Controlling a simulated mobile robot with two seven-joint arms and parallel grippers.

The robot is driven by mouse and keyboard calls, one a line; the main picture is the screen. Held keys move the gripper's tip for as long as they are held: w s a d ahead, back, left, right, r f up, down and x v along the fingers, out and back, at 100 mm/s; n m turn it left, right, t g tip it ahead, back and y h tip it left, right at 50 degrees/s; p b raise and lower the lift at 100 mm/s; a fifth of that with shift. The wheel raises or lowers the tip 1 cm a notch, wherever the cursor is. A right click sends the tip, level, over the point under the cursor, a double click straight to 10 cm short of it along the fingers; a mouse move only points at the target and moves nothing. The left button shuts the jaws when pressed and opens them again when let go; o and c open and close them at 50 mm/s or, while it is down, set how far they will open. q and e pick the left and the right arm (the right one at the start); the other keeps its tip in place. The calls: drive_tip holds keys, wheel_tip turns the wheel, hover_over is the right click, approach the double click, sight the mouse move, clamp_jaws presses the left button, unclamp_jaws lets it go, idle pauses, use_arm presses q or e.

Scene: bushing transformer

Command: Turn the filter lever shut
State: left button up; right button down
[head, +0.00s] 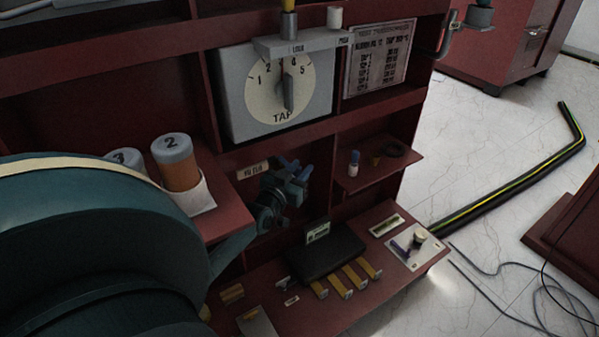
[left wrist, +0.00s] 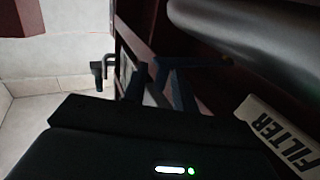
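The filter lever cannot be made out clearly in either view; my gripper and the dimness hide that spot. The FILTER label (head: 256,170) is on the red cabinet, left of my left gripper (head: 293,169). The label also shows large at the right of the left wrist view (left wrist: 280,138). My left gripper reaches into the bay below the tap dial. Its two blue fingers stand apart, and the left wrist view shows a gap between them (left wrist: 152,78). I see nothing clearly held there. My right gripper is not in view.
The tap dial box (head: 278,92) is above my gripper. An orange-grey cylinder marked 2 (head: 177,163) stands on a left shelf. A small shelf (head: 378,170) juts out at right. A black box (head: 318,250) sits on the lower ledge. A striped cable (head: 510,185) lies on the floor.

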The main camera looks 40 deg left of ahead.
use_arm(q)
drive_tip(key=shift+c, duration=0.2)
clamp_jaws()
idle(0.4)
